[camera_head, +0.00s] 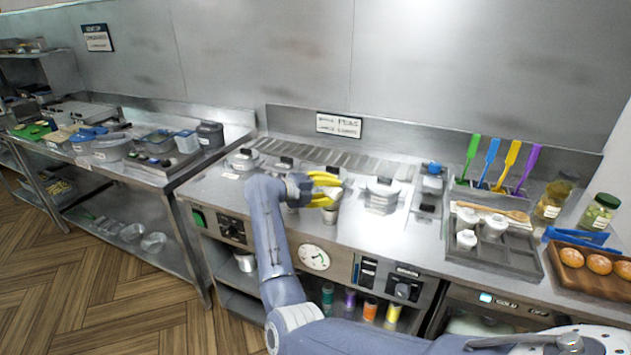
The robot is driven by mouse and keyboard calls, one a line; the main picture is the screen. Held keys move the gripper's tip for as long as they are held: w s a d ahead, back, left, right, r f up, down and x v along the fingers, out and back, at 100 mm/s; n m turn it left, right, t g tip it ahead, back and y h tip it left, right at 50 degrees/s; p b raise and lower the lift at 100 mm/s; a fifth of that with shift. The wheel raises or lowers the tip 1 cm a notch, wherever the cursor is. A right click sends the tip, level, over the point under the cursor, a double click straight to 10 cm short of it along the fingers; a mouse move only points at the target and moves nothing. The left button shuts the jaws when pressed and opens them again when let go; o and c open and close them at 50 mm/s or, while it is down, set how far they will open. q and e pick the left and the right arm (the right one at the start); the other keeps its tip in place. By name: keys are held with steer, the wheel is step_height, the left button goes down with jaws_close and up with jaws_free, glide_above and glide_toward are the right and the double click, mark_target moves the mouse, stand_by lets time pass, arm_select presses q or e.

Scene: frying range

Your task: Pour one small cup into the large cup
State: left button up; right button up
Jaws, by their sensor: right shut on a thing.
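My right gripper (326,190), with yellow fingers, is over the front part of the steel range. It is shut on a small pale thing (331,214), mostly hidden by the fingers; it may be a small cup, but I cannot tell for sure. Several white cups stand close together on the grey tray at the right: one at the back left (467,217), a somewhat larger-looking one at the right (494,226), and one in front (466,240). What is inside them is too small to see. My left gripper is not in view.
A lidded steel pot (383,195) stands between my right gripper and the grey tray (515,256). Coloured spatulas (491,163) stand upright behind the tray. Jars (600,212) and a wooden board of buns (566,278) are at the far right.

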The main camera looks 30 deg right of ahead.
steer(key=shift+s+d+f+m+g, duration=0.1)
steer(key=shift+s+f+m+g, duration=0.15)
steer(key=shift+f+m, duration=0.15)
steer(key=shift+s+d+f+m+g, duration=0.1)
steer(key=shift+f+m+g, duration=0.2)
steer(key=shift+f, duration=0.2)
steer(key=m, duration=0.1)
steer(key=m+t, duration=0.1)
steer(key=shift+s+d+r+m+t, duration=0.15)
steer(key=shift+s+r+m+t, duration=0.15)
steer(key=shift+s+m+t, duration=0.1)
steer(key=m+t, duration=0.1)
steer(key=m, duration=0.1)
steer(key=shift+s+r+m+t+y, duration=0.1)
steer(key=shift+s+m+t+y, duration=0.15)
steer(key=shift+m+t+y, duration=0.15)
steer(key=shift+m+t, duration=0.65)
steer(key=shift+m, duration=0.45)
steer(key=m+t, duration=0.2)
steer(key=m, duration=0.1)
steer(key=shift+f, duration=0.35)
steer(key=shift+r+m+h, duration=0.25)
steer(key=shift+m+h, duration=0.05)
steer(key=shift+r, duration=1.2)
steer(key=shift+c, duration=0.2)
